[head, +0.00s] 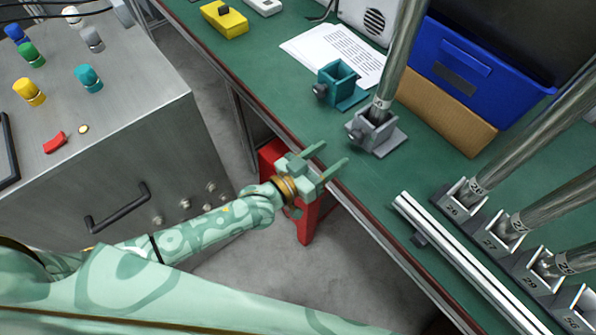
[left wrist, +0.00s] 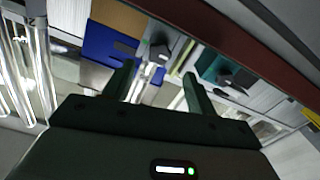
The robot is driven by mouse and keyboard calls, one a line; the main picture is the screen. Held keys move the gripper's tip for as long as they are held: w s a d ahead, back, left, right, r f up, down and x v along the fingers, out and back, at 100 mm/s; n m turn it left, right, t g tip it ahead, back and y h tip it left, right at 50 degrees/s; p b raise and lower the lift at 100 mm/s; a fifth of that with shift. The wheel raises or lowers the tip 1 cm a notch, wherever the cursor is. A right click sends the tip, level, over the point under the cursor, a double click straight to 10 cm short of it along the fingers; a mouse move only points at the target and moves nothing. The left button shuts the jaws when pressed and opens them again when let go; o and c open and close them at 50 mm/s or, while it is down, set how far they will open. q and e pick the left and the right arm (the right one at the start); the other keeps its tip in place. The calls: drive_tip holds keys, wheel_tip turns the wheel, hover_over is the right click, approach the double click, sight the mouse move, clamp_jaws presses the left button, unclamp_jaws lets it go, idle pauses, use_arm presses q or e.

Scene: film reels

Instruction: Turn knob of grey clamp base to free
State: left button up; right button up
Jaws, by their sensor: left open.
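The grey clamp base (head: 388,142) stands on the green bench near its front edge, with a metal pole (head: 400,55) standing in its socket. Its dark knob (head: 355,134) is on the socket's left side. My left gripper (head: 336,155) is open and empty, just in front of the bench edge, its fingers pointing toward the clamp base with a gap between them. In the left wrist view the grey clamp base (left wrist: 160,52) shows beyond and between the two fingers. My right gripper is out of view.
A teal clamp base (head: 345,88) sits just left of the grey one. A blue bin (head: 460,75) and cardboard box (head: 440,115) are behind. Several numbered clamps with poles (head: 465,195) line the right. A red stand (head: 306,222) is below my gripper.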

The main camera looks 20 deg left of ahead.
use_arm(q)
drive_tip(key=p+v, duration=0.1)
drive_tip(key=v, duration=0.8)
drive_tip(key=shift+s+a+p, duration=0.2)
drive_tip(key=shift+s+p, duration=0.1)
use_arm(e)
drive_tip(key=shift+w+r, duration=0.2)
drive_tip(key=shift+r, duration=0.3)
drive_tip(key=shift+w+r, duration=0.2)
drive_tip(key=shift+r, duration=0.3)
